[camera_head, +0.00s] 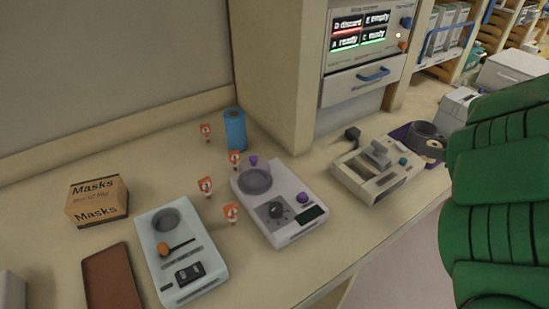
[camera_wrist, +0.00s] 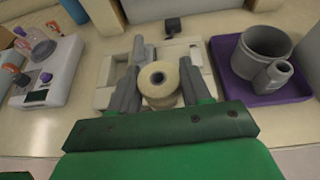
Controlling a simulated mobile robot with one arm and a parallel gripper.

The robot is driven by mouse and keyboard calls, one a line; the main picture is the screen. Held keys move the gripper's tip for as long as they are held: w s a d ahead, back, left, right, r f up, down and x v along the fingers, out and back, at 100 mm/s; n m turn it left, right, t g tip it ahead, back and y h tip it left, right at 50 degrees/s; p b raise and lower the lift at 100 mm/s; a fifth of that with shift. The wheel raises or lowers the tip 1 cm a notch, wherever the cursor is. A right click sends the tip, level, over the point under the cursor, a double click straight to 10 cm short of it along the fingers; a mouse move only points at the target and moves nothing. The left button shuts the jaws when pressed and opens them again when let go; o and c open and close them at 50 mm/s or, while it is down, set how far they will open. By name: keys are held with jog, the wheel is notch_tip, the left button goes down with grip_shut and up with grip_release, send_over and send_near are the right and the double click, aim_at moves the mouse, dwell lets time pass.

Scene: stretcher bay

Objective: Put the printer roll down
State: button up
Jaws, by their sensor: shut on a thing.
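My gripper (camera_wrist: 160,78) is shut on the printer roll (camera_wrist: 160,80), a cream spool with a dark centre hole, seen end-on between the two grey fingers in the wrist view. Behind and around the roll lies the pale beige printer (camera_wrist: 103,70), which has raised blocks and an open middle. I cannot tell whether the roll touches it. In the head view the printer (camera_head: 372,178) stands on the counter, left of my green arm.
A purple tray (camera_wrist: 226,72) with a grey pot (camera_wrist: 262,52) is close right of the printer. A white scale-like device (camera_head: 285,205) stands to its left. Further left are a pale device (camera_head: 180,250), a masks box (camera_head: 96,200) and a brown tray (camera_head: 112,280).

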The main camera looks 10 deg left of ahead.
jog(key=w+a+r+m+t+h, duration=0.2)
jog(key=w+a+r+m+h, duration=0.15)
jog(key=w, duration=0.35)
jog(key=w+a+r+m+t+h, duration=0.2)
jog(key=w+a+r+m+h, duration=0.15)
jog(key=w, duration=0.35)
jog(key=s+a+f+m+h, duration=0.2)
jog(key=s+a+h, duration=0.15)
jog(key=a, duration=0.45)
jog(key=s+a+f+m+h, duration=0.2)
jog(key=s+a, duration=0.2)
jog(key=a, duration=0.4)
jog(key=s+a+f+m+h, duration=0.2)
jog(key=s+a+m, duration=0.15)
jog(key=a, duration=0.45)
jog(key=s+a+f+n+y, duration=0.2)
jog(key=s+a+n+y, duration=0.15)
jog(key=a, duration=1.15)
jog(key=s+a+f+n+y, duration=0.2)
jog(key=s+a, duration=0.2)
jog(key=a, duration=1.1)
jog(key=s+a+f+n+y, duration=0.2)
jog(key=s+a, duration=0.2)
jog(key=a, duration=1.1)
jog(key=shift+d+f, duration=0.2)
jog(key=shift+f, duration=3.65)
jog(key=shift+f, duration=0.1)
